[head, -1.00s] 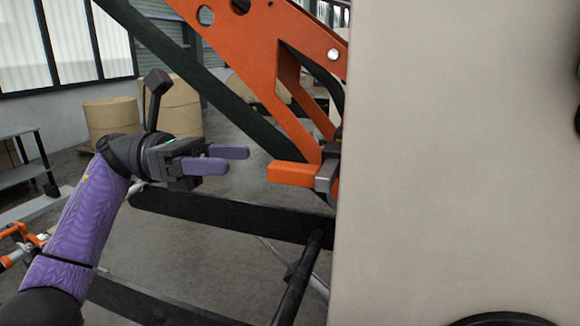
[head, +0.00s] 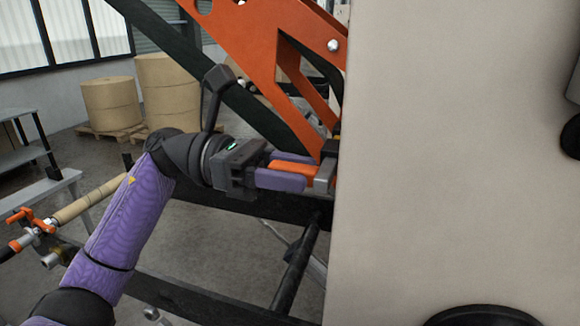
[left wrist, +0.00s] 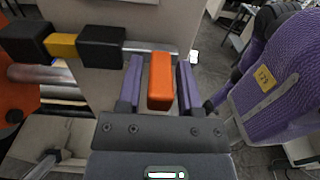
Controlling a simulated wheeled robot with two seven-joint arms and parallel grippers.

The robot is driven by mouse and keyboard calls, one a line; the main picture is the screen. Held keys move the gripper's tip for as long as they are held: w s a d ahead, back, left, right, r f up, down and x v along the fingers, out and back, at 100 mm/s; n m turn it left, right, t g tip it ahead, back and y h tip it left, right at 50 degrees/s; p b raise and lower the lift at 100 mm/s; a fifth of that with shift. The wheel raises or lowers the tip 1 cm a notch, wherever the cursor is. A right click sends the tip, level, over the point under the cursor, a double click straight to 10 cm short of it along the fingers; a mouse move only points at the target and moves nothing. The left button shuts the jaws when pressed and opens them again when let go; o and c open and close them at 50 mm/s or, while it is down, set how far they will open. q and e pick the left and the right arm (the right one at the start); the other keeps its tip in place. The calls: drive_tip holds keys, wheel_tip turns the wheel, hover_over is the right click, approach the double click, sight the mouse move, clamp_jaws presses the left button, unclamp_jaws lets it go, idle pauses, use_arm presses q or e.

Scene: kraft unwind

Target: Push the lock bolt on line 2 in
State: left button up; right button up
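The lock bolt's orange handle (head: 292,168) juts left from a grey-and-black mount at the foot of the orange arm, beside the beige panel. My left gripper (head: 308,171) is around this handle, one purple finger on each side. In the left wrist view the orange handle (left wrist: 160,82) stands between the two purple fingers (left wrist: 160,68), with a narrow gap at its left side, so the gripper looks open. A thin metal rod (left wrist: 150,50) runs behind the handle to black and yellow blocks (left wrist: 62,45). No line number is readable. My right gripper is not in view.
The large beige panel (head: 450,170) fills the right side. The orange arm (head: 265,45) and dark frame beams (head: 215,200) are close to my left wrist. Brown paper rolls (head: 168,85) stand behind. A shaft with orange fittings (head: 45,225) lies at the left.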

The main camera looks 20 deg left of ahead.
use_arm(q)
clamp_jaws()
idle(1.1)
